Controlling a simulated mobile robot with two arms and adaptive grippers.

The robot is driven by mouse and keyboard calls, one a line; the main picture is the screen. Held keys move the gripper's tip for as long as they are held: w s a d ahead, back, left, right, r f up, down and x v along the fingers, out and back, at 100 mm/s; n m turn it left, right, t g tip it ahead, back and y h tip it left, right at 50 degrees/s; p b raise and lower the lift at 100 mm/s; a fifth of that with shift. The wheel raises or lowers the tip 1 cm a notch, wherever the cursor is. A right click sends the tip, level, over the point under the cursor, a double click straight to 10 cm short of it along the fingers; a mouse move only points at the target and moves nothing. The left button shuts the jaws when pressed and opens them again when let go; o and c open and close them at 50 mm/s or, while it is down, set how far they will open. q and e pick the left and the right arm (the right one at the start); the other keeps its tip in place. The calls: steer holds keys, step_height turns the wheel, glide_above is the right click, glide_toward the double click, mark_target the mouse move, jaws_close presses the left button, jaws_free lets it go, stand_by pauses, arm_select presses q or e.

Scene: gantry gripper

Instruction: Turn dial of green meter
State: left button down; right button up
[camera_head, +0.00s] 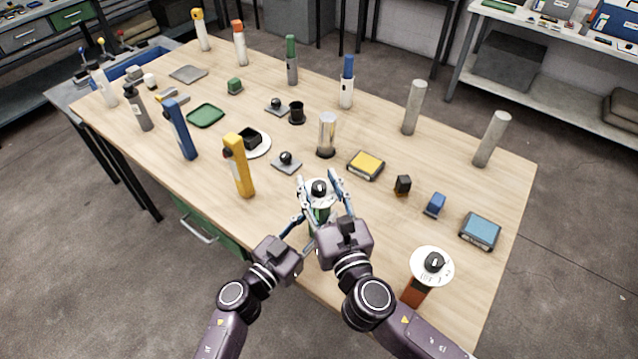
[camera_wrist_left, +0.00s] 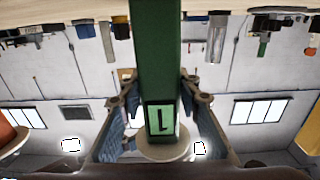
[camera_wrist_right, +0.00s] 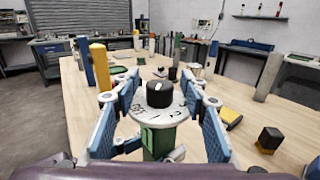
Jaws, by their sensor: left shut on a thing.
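The green meter has a green upright body (camera_head: 319,214) and a round white face with a black dial knob (camera_head: 319,188). It stands near the table's front edge. The knob (camera_wrist_right: 160,93) also shows in the right wrist view. My left gripper (camera_wrist_left: 160,98) is shut on the green body (camera_wrist_left: 160,45), below the face. My right gripper (camera_head: 319,178) is open, with one finger on each side of the knob and a gap to it. In the head view the arms hide the lower body.
An orange meter with a white face (camera_head: 431,266) stands at the front right. A yellow handheld device (camera_head: 240,165) stands to the left. A yellow box (camera_head: 366,165), a black block (camera_head: 403,185) and a blue block (camera_head: 435,205) lie right of the green meter.

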steer(key=v, duration=1.2)
arm_select(q)
steer(key=c, duration=1.4)
jaws_free()
steer(key=shift+o, duration=0.2)
